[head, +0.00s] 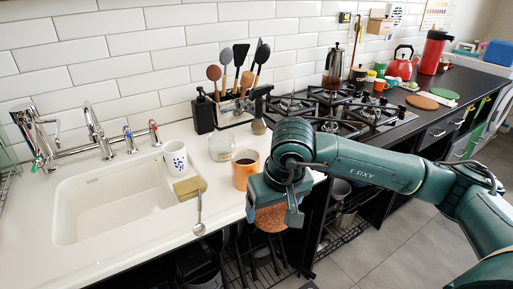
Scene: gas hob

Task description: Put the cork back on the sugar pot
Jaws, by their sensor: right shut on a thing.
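The sugar pot is probably the clear glass jar (222,148) on the white counter, right of the sink. It stands upright and its top looks uncovered. The cork (270,218) is a round, brown, speckled piece, seen below my right gripper (272,207). My right gripper is shut on the cork and holds it past the counter's front edge, to the right of and nearer than the jar. The gripper hides part of the cork. My left gripper is not in view.
An orange mug (245,170) of dark drink stands between the jar and my right gripper. A spoon (199,215), a sponge (189,189) and a white spotted cup (175,158) are on the left. A utensil rack (234,111) stands behind the jar. The hob (338,113) is at the right.

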